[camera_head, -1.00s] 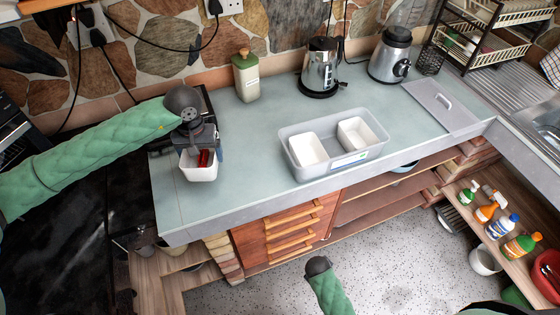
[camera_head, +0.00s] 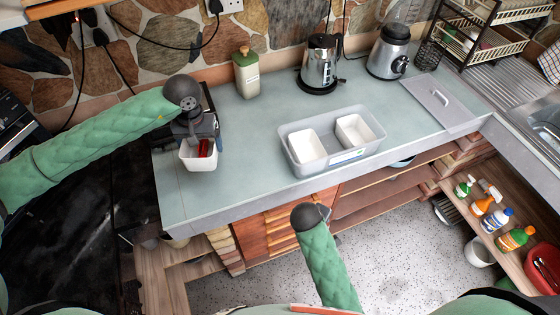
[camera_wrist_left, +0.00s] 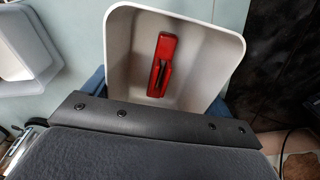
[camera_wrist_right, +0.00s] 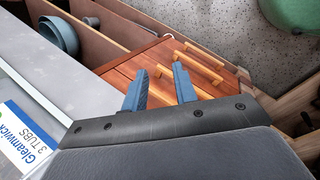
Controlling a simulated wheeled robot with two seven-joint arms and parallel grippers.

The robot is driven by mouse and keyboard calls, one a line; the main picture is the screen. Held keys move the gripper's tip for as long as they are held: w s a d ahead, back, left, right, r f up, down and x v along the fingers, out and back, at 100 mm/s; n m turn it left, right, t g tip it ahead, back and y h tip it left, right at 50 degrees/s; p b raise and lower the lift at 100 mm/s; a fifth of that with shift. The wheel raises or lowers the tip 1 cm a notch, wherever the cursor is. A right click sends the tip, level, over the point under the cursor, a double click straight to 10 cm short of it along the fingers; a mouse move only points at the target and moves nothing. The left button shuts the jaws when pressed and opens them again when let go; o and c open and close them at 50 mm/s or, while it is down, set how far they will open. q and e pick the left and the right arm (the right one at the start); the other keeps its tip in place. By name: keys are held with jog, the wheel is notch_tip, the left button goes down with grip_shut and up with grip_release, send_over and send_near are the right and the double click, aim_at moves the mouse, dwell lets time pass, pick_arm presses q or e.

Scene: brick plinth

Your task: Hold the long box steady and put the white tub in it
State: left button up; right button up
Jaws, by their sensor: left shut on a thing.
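The long box (camera_head: 333,163) is a grey, open tray with a label on its front wall, and it stands near the counter's front edge. Two white tubs sit inside it, a left one (camera_head: 307,147) and a right one (camera_head: 355,132). My left gripper (camera_head: 198,143) is shut on another white tub (camera_head: 199,162), left of the box; a red object (camera_wrist_left: 162,65) lies in this tub. My right gripper (camera_wrist_right: 160,85) is open and empty in the right wrist view, near the counter's front edge; its fingers are hidden in the head view. The box label (camera_wrist_right: 22,138) shows at left there.
A grey lid (camera_head: 438,102) with a handle lies on the counter (camera_head: 245,135), right of the box. A green canister (camera_head: 246,75), a kettle (camera_head: 321,65) and a blender (camera_head: 389,55) stand behind. Wooden drawers (camera_head: 280,232) are below the counter's edge.

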jog(key=w+a+r+n+t+h+p, duration=0.1)
jog(key=w+a+r+n+h, duration=0.35)
jog(key=a+r, duration=0.4)
jog(key=w+a+r+n+t+h, duration=0.1)
jog(key=w+a+r+n+h, duration=0.4)
jog(key=r, duration=0.7)
jog(key=shift+n+y, duration=0.55)
jog(key=x, duration=1.2)
jog(key=shift+w+d+f, duration=0.2)
jog(key=shift+w, duration=0.35)
grip_shut()
